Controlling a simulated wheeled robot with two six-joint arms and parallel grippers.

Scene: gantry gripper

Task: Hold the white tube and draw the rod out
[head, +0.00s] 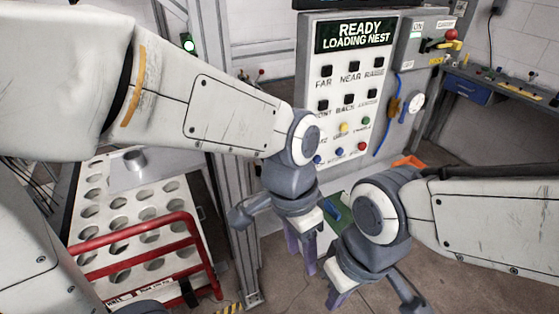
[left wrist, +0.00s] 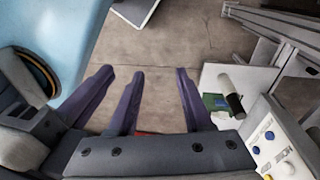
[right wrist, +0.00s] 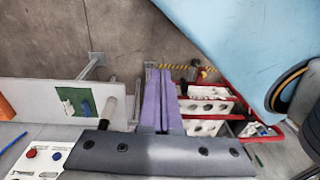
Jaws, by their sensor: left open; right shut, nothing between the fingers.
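The white tube (left wrist: 225,84) shows in the left wrist view beside the green patch, with a dark end piece (left wrist: 236,104); I cannot tell whether this is the rod. It also seems to show in the right wrist view (right wrist: 111,101), left of the fingers. In the head view I cannot make it out behind my arms. My left gripper (head: 301,258) is open and empty, its purple fingers pointing down; the tube lies right of them in the left wrist view (left wrist: 158,82). My right gripper (head: 333,302) is shut and empty, fingers together in the right wrist view (right wrist: 160,85).
A control panel (head: 349,85) reading "READY LOADING NEST" stands behind the grippers. A green patch (head: 338,210) lies on a light plate. A white rack with holes (head: 110,215) and a red rail (head: 135,240) stand left. Bare floor shows below the left fingers.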

